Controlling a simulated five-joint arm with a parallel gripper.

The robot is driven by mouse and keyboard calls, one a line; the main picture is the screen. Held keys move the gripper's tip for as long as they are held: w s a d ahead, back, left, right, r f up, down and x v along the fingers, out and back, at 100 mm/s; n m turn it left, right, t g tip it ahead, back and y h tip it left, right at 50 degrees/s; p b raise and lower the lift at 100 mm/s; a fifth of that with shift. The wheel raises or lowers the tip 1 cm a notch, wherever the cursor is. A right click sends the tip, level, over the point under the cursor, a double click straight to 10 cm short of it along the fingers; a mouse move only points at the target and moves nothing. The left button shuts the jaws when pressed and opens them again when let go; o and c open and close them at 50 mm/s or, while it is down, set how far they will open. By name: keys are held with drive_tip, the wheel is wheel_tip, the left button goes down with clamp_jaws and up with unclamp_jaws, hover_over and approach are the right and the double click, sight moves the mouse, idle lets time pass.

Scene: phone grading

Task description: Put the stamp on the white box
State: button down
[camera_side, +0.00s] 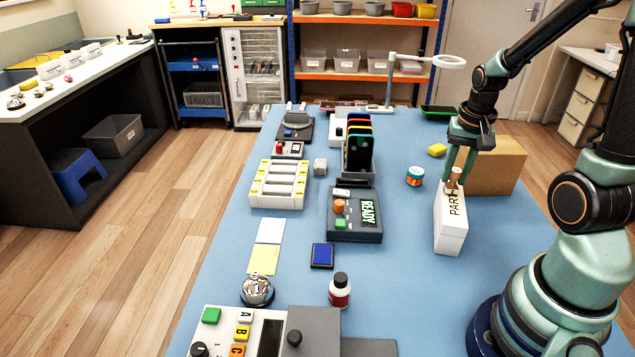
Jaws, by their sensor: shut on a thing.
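The white box (451,228), marked with "PART" lettering, stands on the blue table at the right. My gripper (459,176) is over the far end of the white box, pointing down. The stamp is upright, at the top of the box. I cannot tell whether its base touches the box or is slightly above it.
A brown cardboard box (497,168) stands just behind the white box. A grey device reading "READY" (355,222) and a blue ink pad (322,256) are farther left. The table between is clear.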

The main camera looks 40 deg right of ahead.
sight(459, 173)
drive_tip(key=c, duration=0.7)
unclamp_jaws()
drive_tip(key=shift+f, duration=0.15)
drive_tip(key=shift+o, duration=0.2)
wheel_tip(459, 173, up, 12)
drive_tip(key=a+r+n+t, duration=0.1)
drive_tip(key=a+n+t, duration=0.1)
drive_tip(key=a+n, duration=0.3)
drive_tip(key=w+a+r+n+t, duration=0.1)
drive_tip(key=a+n, duration=0.5)
drive_tip(key=a, duration=0.7)
drive_tip(key=shift+w+a+r+t+y, duration=0.25)
drive_tip(key=shift+w+a+t+y, duration=0.05)
drive_tip(key=shift+t, duration=0.5)
